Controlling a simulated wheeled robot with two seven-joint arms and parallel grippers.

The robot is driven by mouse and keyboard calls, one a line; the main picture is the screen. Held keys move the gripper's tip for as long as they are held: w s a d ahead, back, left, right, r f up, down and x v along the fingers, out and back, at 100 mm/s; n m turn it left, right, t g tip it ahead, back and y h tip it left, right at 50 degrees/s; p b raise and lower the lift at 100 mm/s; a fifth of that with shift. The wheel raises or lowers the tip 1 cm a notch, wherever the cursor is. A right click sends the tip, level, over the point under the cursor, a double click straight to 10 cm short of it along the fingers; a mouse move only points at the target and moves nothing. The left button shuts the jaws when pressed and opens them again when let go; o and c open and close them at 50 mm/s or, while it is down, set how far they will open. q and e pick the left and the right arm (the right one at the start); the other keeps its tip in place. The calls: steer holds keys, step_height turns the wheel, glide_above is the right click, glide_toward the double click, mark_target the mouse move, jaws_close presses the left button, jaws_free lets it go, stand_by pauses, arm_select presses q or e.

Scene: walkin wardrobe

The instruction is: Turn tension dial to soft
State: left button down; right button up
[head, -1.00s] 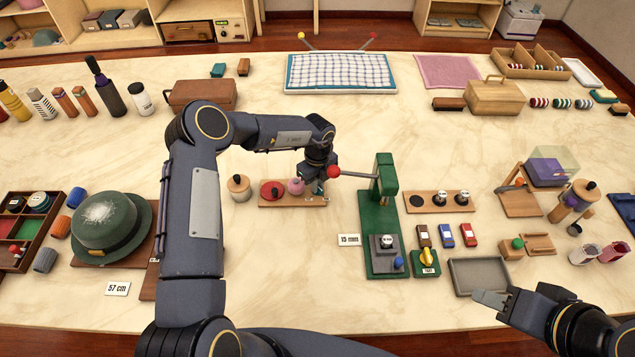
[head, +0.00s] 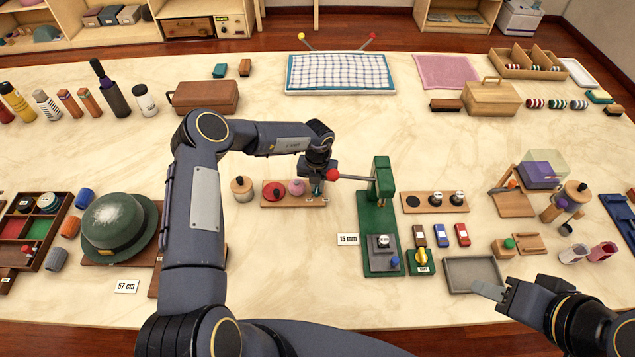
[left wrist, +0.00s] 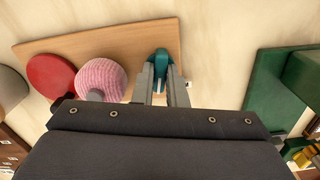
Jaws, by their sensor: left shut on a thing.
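A wooden board (head: 270,203) lies flat on the table and carries a red disc (head: 274,191), a pink ball (head: 297,187) and a small teal knob at its right end. The knob (left wrist: 161,60) shows in the left wrist view, with a small pale label (left wrist: 190,87) beside it that I cannot read. My left gripper (left wrist: 160,78) is shut on the teal knob from above. In the head view my left gripper (head: 318,187) partly hides the knob. A yellow knob (head: 421,256) stands on a green base with an unclear label. My right gripper (head: 488,290) is empty by the grey tray.
A green press (head: 383,210) with a red-tipped lever (head: 333,174) stands right beside my left gripper. A wooden pot (head: 241,188) is left of the board. A green hat (head: 118,227) stands further left.

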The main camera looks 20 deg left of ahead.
mark_target(317, 187)
arm_select(q)
steer(key=m, duration=0.5)
steer(key=shift+p, duration=0.35)
steer(key=shift+w+r+m, duration=0.1)
steer(key=shift+m, duration=0.3)
steer(key=c, duration=1.5)
jaws_free()
steer(key=shift+o, duration=0.2)
step_height(317, 187, up, 7)
steer(key=shift+f+b, duration=0.1)
steer(key=shift+b, duration=0.75)
steer(key=shift+r, duration=0.45)
